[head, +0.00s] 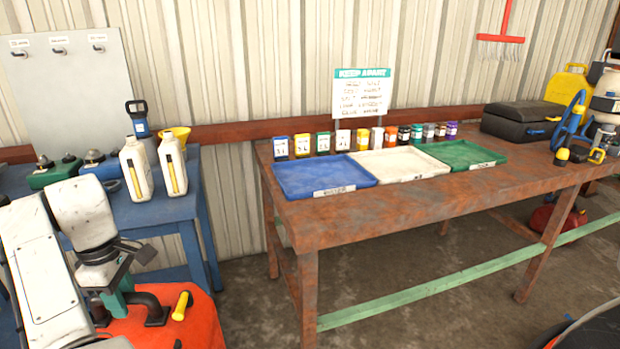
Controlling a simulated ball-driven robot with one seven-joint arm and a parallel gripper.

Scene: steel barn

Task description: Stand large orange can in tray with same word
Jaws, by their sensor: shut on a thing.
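My gripper (122,272) is at the lower left, dark and partly hidden by my white arm. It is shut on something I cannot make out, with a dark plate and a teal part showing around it. On the rusty bench (400,208) lie a blue tray (312,184), a white tray (400,174) and a green tray (462,161), each with a front label too small to read. My gripper is well left of the trays.
A KEEP APART sign (361,96) stands behind the cans. A black case (522,119) sits on the bench's right. The blue table (180,212) at left holds white bottles (137,167). A red-orange surface (195,332) lies below my gripper, with a yellow handle (182,305).

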